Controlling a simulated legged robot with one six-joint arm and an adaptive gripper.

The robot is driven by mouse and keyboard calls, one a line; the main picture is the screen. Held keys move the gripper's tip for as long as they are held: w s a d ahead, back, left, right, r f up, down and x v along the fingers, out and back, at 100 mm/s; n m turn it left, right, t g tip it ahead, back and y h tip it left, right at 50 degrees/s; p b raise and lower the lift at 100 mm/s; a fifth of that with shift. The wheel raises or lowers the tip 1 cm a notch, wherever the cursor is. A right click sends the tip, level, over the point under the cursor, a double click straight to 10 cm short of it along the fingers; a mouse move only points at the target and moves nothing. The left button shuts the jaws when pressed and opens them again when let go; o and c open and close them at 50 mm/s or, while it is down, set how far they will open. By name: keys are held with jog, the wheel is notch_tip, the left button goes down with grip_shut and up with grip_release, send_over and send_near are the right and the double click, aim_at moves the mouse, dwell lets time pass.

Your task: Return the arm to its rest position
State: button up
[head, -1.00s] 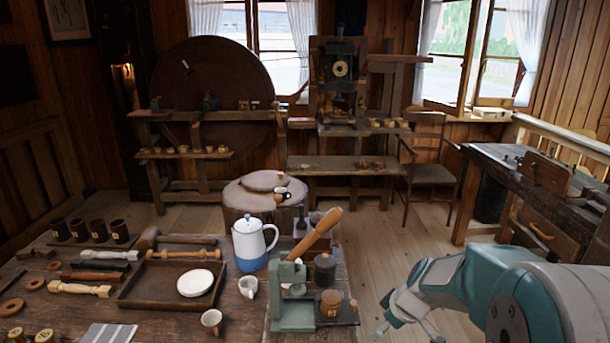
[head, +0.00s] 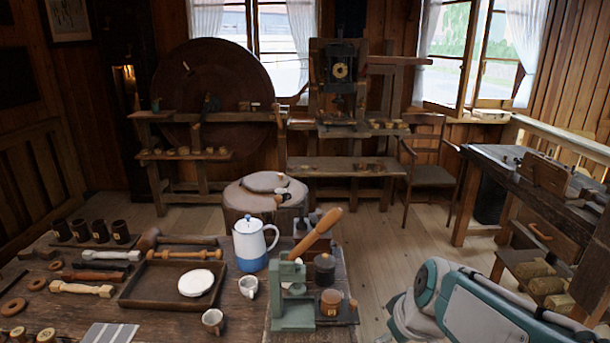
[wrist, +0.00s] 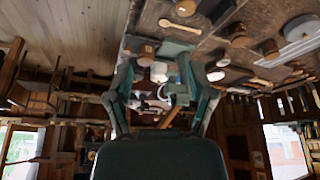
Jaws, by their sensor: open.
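My arm (head: 485,305) is folded low at the right edge of the head view, to the right of the workbench and apart from it. My gripper is not clearly seen in the head view. In the wrist view my gripper (wrist: 162,78) has its two teal fingers spread, with nothing held between them. Through the gap I see the distant green press and white ware on the bench, in a picture that looks upside down.
The workbench (head: 75,310) holds a dark tray (head: 150,296) with a white plate (head: 196,283), a blue-white pot (head: 250,243), a green press (head: 291,300), mugs and spindles. A side bench (head: 490,158) stands at right. Floor (head: 385,240) between is clear.

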jog(key=s+r+m+t+h, duration=0.1)
jog(key=s+r+m, duration=0.3)
jog(key=s, duration=0.8)
jog(key=shift+s+d+m+t+h, duration=0.15)
jog(key=shift+d+m+t+h, duration=0.2)
jog(key=shift+m, duration=0.25)
